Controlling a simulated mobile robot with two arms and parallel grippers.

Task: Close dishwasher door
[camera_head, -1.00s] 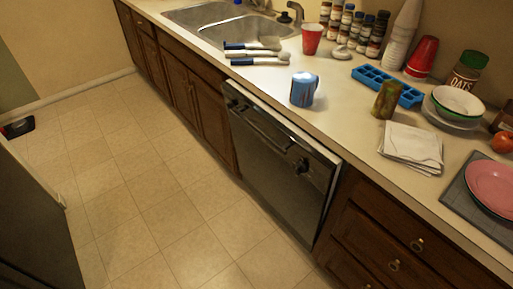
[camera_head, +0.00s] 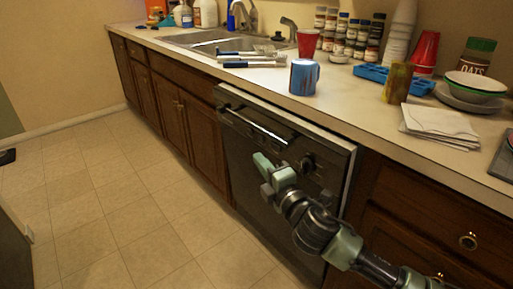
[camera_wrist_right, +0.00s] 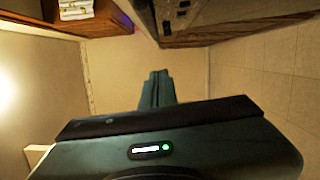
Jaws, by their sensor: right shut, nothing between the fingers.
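The dishwasher door (camera_head: 240,155) is a dark panel under the counter in the head view, with a handle strip along the top and a round knob at its upper right. It stands nearly upright. Its pale right edge shows, so it seems to stick out a little from the cabinet front. My right gripper (camera_head: 265,166) is shut and empty in front of the door's upper half, and covers part of it. I cannot tell whether it touches. In the right wrist view its fingers (camera_wrist_right: 157,88) are together, pointing away. My left gripper is not in view.
The counter above holds a blue mug (camera_head: 304,77), a red cup (camera_head: 307,42), a blue tray (camera_head: 372,74), a folded cloth (camera_head: 440,122) and stacked bowls (camera_head: 475,86). Wooden drawers (camera_head: 440,225) stand to the right. The tiled floor (camera_head: 120,210) to the left is clear.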

